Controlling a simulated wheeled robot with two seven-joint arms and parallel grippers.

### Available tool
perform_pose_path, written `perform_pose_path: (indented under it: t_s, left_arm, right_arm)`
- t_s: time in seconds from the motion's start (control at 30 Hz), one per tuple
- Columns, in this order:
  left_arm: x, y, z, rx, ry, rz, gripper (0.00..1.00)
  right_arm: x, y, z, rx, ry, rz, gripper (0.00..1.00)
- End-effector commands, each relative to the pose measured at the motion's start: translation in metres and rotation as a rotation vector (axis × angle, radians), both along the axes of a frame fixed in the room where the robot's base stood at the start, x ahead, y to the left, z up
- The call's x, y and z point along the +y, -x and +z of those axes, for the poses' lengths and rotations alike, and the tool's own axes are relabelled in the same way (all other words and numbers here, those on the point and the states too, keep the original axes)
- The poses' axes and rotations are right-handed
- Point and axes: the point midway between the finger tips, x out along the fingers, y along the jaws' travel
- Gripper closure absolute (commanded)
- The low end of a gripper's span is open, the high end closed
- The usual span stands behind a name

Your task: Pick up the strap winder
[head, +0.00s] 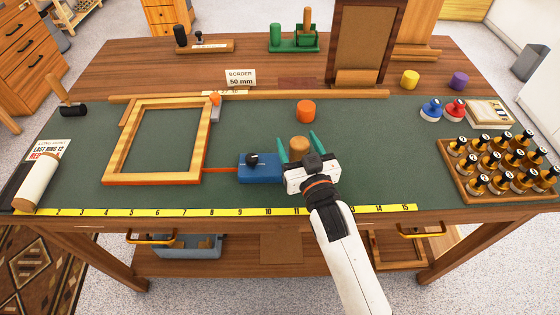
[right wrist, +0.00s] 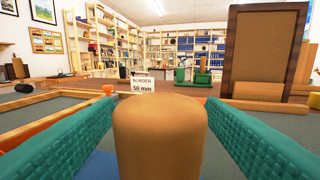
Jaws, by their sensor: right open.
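The strap winder appears to be the blue block (head: 258,172) with a black knob on the green mat, joined by a red strap (head: 220,170) to the wooden frame (head: 113,157). A tan wooden cylinder (head: 299,144) stands at its right end; whether it is attached is hidden. My right gripper (head: 299,140) is open, its green fingers on either side of this cylinder. In the right wrist view the cylinder (right wrist: 160,125) stands between the fingers with a gap on each side, and some blue shows below. My left gripper is not in view.
An orange cylinder (head: 306,111) stands just behind the gripper. A yellow ruler (head: 240,212) runs along the front edge. A tray of bottles (head: 456,184) is at the right, a paper roll (head: 37,185) at the left.

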Motion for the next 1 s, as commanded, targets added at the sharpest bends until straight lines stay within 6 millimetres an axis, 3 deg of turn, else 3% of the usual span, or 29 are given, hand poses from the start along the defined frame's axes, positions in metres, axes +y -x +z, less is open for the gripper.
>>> perform_pose_path:
  t_s: [0.1, 0.37, 0.77, 1.0]
  left_arm:
    - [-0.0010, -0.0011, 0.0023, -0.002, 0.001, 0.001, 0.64]
    - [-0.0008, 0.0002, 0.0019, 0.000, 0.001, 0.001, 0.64]
    - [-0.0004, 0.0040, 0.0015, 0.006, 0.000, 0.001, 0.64]
    - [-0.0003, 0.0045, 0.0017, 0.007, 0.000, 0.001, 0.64]
  right_arm:
    - [0.0036, -0.0129, 0.0013, -0.002, -0.001, 0.000, 0.36]
    - [0.0042, -0.0156, 0.0002, -0.001, 0.000, 0.000, 0.36]
    - [0.0042, -0.0152, 0.0002, -0.001, 0.000, 0.000, 0.98]
    - [0.0044, -0.0153, 0.0021, -0.005, -0.002, 0.001, 1.00]
